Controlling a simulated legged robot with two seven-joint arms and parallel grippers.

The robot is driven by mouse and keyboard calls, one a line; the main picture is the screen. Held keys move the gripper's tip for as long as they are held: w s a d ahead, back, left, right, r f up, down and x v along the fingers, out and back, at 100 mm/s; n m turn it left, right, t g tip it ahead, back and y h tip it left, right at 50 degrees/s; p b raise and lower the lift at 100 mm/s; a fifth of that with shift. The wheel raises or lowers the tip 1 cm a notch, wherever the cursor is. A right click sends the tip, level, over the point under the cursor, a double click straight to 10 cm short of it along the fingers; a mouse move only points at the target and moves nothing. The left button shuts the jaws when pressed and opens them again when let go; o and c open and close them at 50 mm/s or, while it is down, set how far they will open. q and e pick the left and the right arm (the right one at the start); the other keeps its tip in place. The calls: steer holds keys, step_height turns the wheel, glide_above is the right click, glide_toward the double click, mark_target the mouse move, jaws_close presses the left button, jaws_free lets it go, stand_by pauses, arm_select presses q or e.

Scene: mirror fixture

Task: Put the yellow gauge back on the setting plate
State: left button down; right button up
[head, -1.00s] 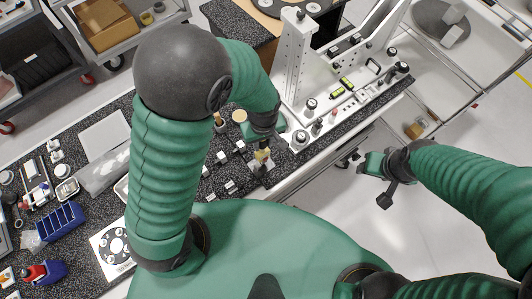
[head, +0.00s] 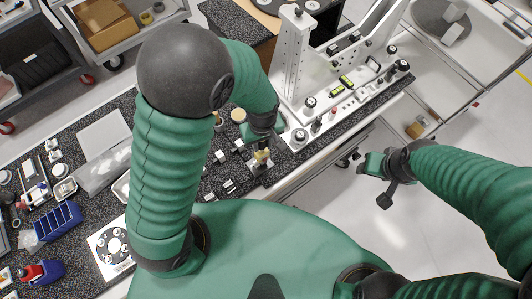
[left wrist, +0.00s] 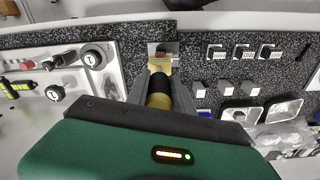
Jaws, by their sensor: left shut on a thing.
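The yellow gauge (head: 262,156) stands near the right front edge of the speckled black worktop. In the left wrist view the gauge (left wrist: 158,97) has a black band and points away from the camera. My left gripper (left wrist: 161,72) is shut on it, one finger on each side. A small grey plate (left wrist: 162,47), seemingly the setting plate, shows just beyond the gauge's tip; I cannot tell if they touch. My left gripper also shows from above in the head view (head: 262,140). My right gripper (head: 372,180) hangs over the floor at the right, away from the bench; its jaws are unclear.
The white mirror fixture (head: 330,105) with knobs and a yellow-green level stands close to the right of my left gripper. Several small grey blocks (left wrist: 222,87) stand near the gauge. A blue bin (head: 57,222) and a white disc plate (head: 112,247) lie at left.

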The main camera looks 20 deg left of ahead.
arm_select(q)
steer(key=shift+d+f, duration=0.1)
steer(key=shift+f, duration=0.1)
steer(key=shift+a+f+b, duration=0.4)
steer(key=shift+f, duration=0.05)
steer(key=shift+d+f, duration=0.15)
steer(key=shift+f, duration=0.1)
steer(key=c, duration=1)
jaws_free()
steer(key=shift+d, duration=0.15)
steer(key=shift+c, duration=0.2)
steer(key=shift+r, duration=0.1)
step_height(320, 180, up, 17)
steer(key=b, duration=0.2)
steer(key=shift+s, duration=0.2)
steer(key=shift+d, duration=0.15)
